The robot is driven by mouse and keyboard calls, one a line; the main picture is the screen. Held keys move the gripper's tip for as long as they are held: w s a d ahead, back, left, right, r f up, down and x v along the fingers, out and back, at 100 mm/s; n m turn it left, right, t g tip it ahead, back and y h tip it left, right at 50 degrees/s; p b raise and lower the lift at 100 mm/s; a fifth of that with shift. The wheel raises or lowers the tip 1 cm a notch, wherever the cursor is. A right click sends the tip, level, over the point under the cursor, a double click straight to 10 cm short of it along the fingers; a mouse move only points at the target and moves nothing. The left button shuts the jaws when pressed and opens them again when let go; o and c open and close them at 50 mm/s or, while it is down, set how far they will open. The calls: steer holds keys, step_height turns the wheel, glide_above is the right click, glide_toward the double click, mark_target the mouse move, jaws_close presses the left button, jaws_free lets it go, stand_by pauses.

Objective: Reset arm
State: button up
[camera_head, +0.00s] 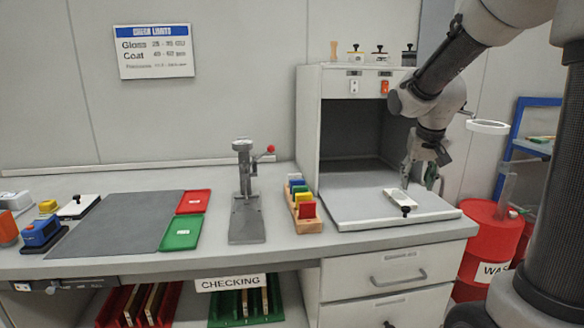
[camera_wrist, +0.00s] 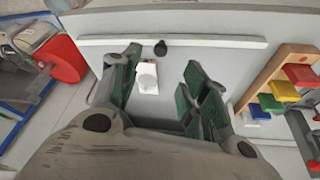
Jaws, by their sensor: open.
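My gripper (camera_head: 420,178) is at the front of the open white booth, above its pale tray. In the wrist view my gripper (camera_wrist: 165,85) has its two green-padded fingers spread well apart with nothing between the pads. A small white block with a black knob (camera_head: 401,199) lies on the booth tray (camera_head: 358,213), just below the fingers. In the wrist view the white block (camera_wrist: 148,78) shows beyond and between the fingers, near the tray's front lip. My arm reaches in from the upper right.
A wooden rack of coloured pieces (camera_head: 303,206) stands left of the booth. A metal stand with a red knob (camera_head: 246,195), red tray (camera_head: 194,201), green tray (camera_head: 181,232) and grey mat (camera_head: 120,222) lie farther left. A red waste drum (camera_head: 488,240) stands at right.

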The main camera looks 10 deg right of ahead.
steer(key=s+a+r+n, duration=0.1)
steer(key=s+a, duration=0.1)
steer(key=s, duration=1)
steer(key=s+a+r+n+y, duration=0.1)
steer(key=s+a+r+n, duration=0.1)
steer(key=s, duration=1)
steer(key=shift+a+r+n+t+y, duration=0.3)
steer(key=shift+a, duration=0.4)
